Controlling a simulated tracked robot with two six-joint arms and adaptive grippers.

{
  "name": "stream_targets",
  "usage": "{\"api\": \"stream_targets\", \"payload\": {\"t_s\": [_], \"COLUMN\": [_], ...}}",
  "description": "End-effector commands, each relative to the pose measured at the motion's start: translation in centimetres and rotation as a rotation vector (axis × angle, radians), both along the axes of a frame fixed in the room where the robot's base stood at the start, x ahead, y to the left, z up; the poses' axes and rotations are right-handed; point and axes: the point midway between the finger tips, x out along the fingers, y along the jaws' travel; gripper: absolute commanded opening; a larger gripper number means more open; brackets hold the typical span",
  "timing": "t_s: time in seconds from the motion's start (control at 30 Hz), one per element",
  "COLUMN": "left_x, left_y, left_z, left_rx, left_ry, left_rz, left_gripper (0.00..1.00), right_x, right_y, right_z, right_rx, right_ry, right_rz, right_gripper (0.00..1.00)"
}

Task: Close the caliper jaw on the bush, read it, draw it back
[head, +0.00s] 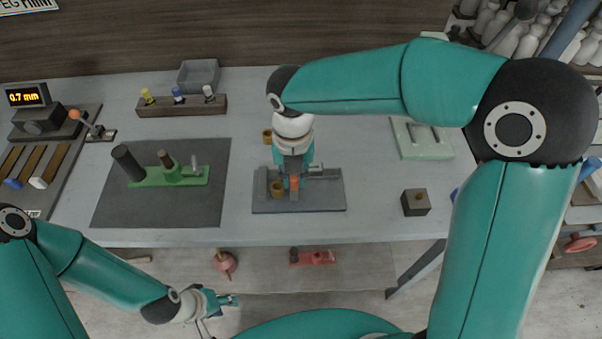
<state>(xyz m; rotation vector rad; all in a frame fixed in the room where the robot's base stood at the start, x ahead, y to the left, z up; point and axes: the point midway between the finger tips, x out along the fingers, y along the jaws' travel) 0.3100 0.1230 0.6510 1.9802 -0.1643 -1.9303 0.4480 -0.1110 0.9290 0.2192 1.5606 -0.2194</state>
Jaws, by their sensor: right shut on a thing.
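The caliper (325,200) is a grey fixture with a flat base near the table's front edge, in the middle of the head view. A brass-coloured bush (277,188) stands on its left part. A display (27,95) reads 0.7 mm.
A dark mat (110,210) with a green fixture (145,182) lies left. Another brass piece (267,135) stands behind the caliper. A rack (180,110) and grey bin (198,76) are at the back. A dark block (415,202) and pale green tray (437,150) are right.

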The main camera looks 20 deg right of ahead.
Motion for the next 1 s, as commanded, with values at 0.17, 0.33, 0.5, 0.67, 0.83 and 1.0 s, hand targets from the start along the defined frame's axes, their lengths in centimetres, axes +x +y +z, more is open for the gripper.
{"api": "stream_targets", "payload": {"t_s": [0.17, 0.33, 0.5, 0.67, 0.83, 1.0], "left_x": [0.0, 0.0, 0.0, 0.0, 0.0, 0.0], "left_y": [0.0, 0.0, 0.0, 0.0, 0.0, 0.0], "left_z": [0.2, 0.3, 0.4, 0.6, 0.7, 0.8], "left_rx": [0.000, 0.000, 0.000, 0.000, 0.000, 0.000], "left_ry": [0.000, 0.000, 0.000, 0.000, 0.000, 0.000], "left_rz": [0.000, 0.000, 0.000, 0.000, 0.000, 0.000], "left_gripper": [0.40, 0.40, 0.40, 0.40, 0.40, 0.40], "right_x": [0.1, 0.2, 0.3, 0.4, 0.5, 0.6], "right_y": [0.4, 0.7, 1.0, 1.3, 1.6, 2.0], "right_z": [0.0, 0.1, 0.1, 0.0, 0.1, 0.1], "right_rx": [0.001, 0.001, 0.001, 0.001, 0.001, 0.001], "right_ry": [-0.001, -0.001, -0.001, -0.001, -0.002, -0.002], "right_rz": [0.001, 0.001, 0.001, 0.000, -0.001, -0.001], "right_gripper": [0.04, 0.04, 0.04, 0.04, 0.04, 0.04]}}
